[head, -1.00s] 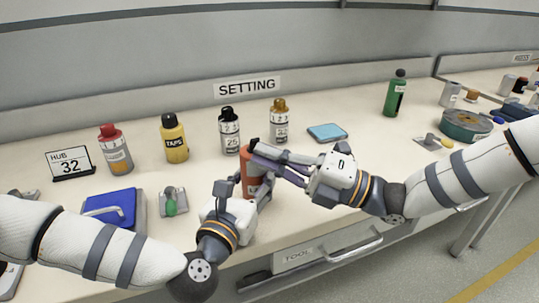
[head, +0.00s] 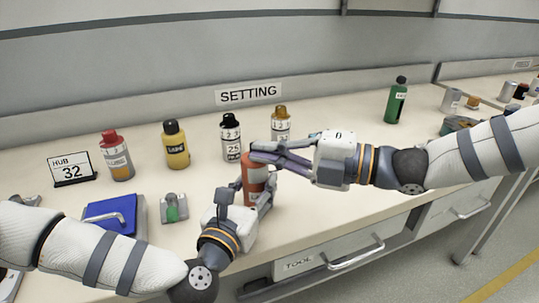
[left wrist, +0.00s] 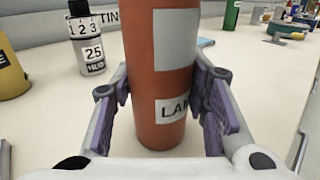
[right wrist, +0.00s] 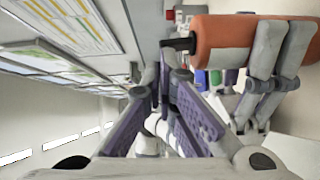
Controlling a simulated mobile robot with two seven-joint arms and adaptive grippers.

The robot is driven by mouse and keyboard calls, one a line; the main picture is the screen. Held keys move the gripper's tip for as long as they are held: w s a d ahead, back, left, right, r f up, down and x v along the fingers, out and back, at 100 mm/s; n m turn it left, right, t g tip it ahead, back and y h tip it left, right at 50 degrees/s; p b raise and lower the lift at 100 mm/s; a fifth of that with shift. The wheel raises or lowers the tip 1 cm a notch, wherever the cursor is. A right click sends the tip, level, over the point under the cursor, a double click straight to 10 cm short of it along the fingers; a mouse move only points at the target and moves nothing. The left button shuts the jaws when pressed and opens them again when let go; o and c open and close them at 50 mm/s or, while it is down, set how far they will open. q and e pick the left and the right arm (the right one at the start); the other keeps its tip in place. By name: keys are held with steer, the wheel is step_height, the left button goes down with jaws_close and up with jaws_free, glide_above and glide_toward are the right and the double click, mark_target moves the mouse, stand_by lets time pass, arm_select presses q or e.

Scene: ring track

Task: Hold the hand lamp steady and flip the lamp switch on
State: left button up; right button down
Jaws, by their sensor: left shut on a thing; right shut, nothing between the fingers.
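The hand lamp (head: 254,183) is an orange cylinder with a pale label, upright near the bench's front edge. It also shows in the left wrist view (left wrist: 160,65) and, turned sideways, in the right wrist view (right wrist: 225,40). My left gripper (head: 262,195) is shut around its body, with purple pads on both sides. My right gripper (head: 258,150) is shut and empty, its fingertips at the lamp's top. In the right wrist view, a dark part at the lamp's end (right wrist: 178,44) lies beside the fingertips. Whether they touch is unclear, and the switch's position cannot be made out.
Bottles stand behind: red-capped (head: 116,157), yellow (head: 175,146), black-capped (head: 231,137) and gold-capped (head: 281,125). A blue case (head: 105,212) and a small plate with a green part (head: 173,208) lie left. A green bottle (head: 396,101) stands right.

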steer(key=shift+w+a+r+h, duration=0.1)
steer(key=shift+w+r+h, duration=0.2)
steer(key=shift+s, duration=0.1)
steer(key=s+d+r, duration=0.4)
steer(key=s+d, duration=0.2)
steer(key=d, duration=0.4)
steer(key=shift+s+d+r, duration=0.25)
arm_select(q)
steer(key=o, duration=1.4)
steer(key=shift+s, duration=0.1)
